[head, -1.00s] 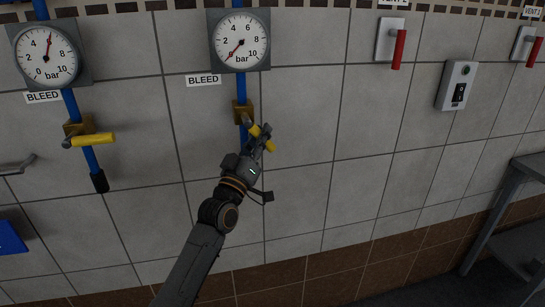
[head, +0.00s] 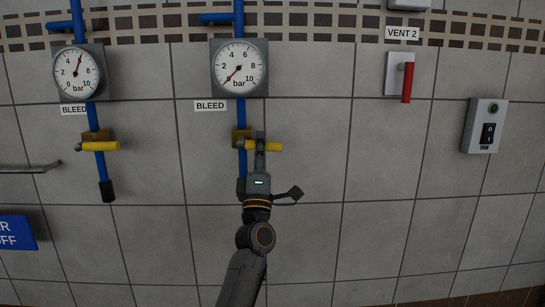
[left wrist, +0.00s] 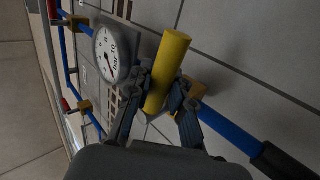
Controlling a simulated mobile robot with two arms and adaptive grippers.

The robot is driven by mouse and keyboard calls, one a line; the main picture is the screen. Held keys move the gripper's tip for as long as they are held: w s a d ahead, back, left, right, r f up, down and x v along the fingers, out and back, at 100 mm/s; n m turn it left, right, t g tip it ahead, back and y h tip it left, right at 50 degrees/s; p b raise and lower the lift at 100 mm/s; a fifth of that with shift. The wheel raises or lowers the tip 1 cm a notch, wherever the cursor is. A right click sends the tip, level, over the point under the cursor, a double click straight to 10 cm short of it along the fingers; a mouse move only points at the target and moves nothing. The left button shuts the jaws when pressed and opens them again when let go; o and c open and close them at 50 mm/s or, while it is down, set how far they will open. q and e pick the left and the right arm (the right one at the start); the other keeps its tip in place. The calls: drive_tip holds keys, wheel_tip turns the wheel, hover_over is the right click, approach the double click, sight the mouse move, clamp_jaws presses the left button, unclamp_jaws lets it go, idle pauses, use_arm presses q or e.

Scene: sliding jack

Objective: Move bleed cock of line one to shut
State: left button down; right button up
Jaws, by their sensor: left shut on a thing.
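The middle blue pipe carries a brass bleed cock (head: 240,136) below its gauge, with a yellow handle (head: 273,147) lying level, across the pipe. The label BLEED (head: 210,105) is beside this pipe. My left gripper (head: 260,143) is shut on this yellow handle. In the left wrist view the handle (left wrist: 170,62) sits between the two fingers of the gripper (left wrist: 161,88). The fingers hide part of the cock. A second bleed cock (head: 97,135) on the left pipe has its own yellow handle (head: 101,146), also level. My right gripper is not in view.
The middle gauge (head: 239,67) reads about zero; the left gauge (head: 78,73) reads about 5 to 6 bar. At right are a red vent handle (head: 407,82) hanging down and a switch box (head: 483,126). A rail (head: 30,169) and blue sign (head: 16,233) are at left.

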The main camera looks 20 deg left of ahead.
use_arm(q)
drive_tip(key=shift+r+n+g+y, duration=0.15)
drive_tip(key=shift+n+g+y, duration=0.25)
drive_tip(key=shift+n+y, duration=0.75)
drive_tip(key=shift+y, duration=0.25)
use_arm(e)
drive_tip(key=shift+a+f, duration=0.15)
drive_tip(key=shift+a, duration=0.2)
use_arm(q)
drive_tip(key=c, duration=1.2)
unclamp_jaws()
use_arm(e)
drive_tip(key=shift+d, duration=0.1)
use_arm(q)
drive_tip(key=v, duration=1.2)
